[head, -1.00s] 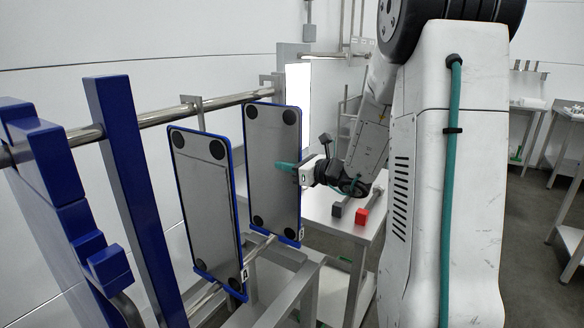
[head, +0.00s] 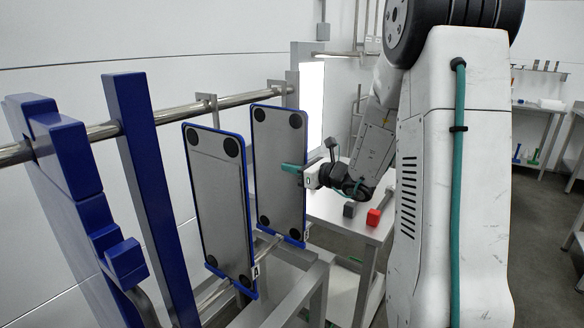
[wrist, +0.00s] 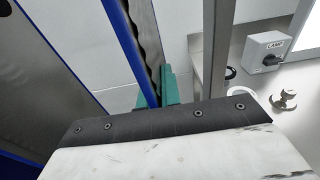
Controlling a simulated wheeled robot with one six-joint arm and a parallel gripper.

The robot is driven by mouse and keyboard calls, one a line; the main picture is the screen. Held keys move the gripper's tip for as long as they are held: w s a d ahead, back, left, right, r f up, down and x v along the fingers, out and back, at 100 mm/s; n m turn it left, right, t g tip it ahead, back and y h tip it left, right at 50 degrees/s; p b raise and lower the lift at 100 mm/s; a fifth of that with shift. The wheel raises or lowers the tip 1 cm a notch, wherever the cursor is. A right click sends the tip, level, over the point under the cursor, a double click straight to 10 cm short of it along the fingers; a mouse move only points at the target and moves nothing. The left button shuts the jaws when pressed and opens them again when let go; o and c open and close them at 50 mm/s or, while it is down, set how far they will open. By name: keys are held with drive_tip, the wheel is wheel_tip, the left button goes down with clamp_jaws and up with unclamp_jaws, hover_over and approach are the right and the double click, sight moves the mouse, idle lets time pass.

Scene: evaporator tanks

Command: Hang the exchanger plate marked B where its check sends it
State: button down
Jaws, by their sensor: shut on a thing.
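Plate B (head: 280,165) is a grey panel with a blue edge and dark round corner pads, upright beside the rail. Its small label at the lower right corner is only partly legible. My gripper (head: 291,169), with teal fingers, is shut on its right edge around mid-height. In the wrist view the teal fingers (wrist: 168,88) close on the blue plate edge (wrist: 138,50); the gripper body hides the rest. Plate A (head: 220,195), a similar panel labelled A, stands to the left, apart from plate B. Whether plate B's weight rests on the rail cannot be told.
A steel rail (head: 175,112) runs along the wall past a blue upright (head: 150,190) and blue stepped blocks (head: 75,175). A lower bar passes beneath the plates. A cart behind holds a red block (head: 373,217) and a dark block (head: 349,210). A LAMP switch box (wrist: 268,50) shows beyond my gripper.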

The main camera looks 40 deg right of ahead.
drive_tip(key=c, duration=1.5)
unclamp_jaws()
drive_tip(key=v, duration=0.7)
drive_tip(key=shift+s+d, duration=0.15)
drive_tip(key=shift+s, duration=0.2)
